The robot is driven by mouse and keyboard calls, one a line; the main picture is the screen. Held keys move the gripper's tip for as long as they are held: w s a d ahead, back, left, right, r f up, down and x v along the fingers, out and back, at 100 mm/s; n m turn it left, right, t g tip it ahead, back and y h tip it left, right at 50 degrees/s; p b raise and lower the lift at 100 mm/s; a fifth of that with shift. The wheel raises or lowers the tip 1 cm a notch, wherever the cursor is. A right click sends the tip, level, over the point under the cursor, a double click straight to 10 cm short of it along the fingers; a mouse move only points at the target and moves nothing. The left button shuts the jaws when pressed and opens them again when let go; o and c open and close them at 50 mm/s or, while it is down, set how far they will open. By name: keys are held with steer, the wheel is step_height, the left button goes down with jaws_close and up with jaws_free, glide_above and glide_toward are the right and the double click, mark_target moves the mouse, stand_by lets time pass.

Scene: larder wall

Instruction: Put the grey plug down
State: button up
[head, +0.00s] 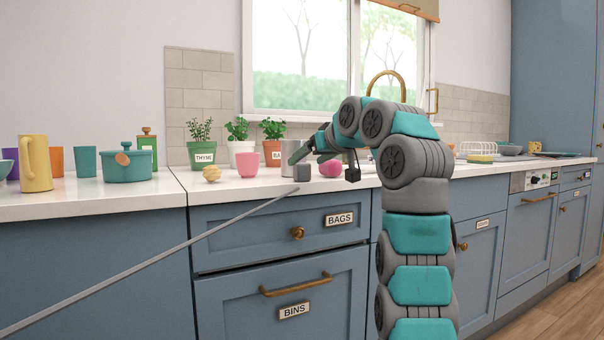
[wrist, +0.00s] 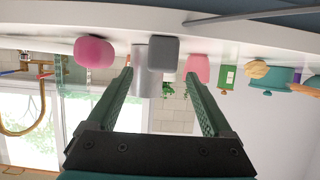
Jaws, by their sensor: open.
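The grey plug (head: 302,170) is a small block with rounded edges on the white worktop, close to its front edge. In the wrist view, which is upside down, the plug (wrist: 164,54) appears between and beyond the fingertips, in front of a grey cylinder (wrist: 144,80). My gripper (head: 312,153) is open, just above and behind the plug in the head view. In the wrist view both green fingers (wrist: 160,78) are spread apart with nothing between them. I cannot tell whether a finger still touches the plug.
A pink rounded item (head: 330,168) stands right of the plug and a pink cup (head: 247,164) to its left. A knobbly tan item (head: 211,173) and potted herbs (head: 202,152) are further left. A thin grey rod (head: 150,262) slants across the front. Bare worktop (head: 262,185) lies left of the plug.

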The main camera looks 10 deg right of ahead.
mark_target(297, 168)
steer(key=shift+x, duration=3.55)
steer(key=shift+s+a+f, duration=0.1)
steer(key=shift+s+f, duration=0.1)
jaws_close()
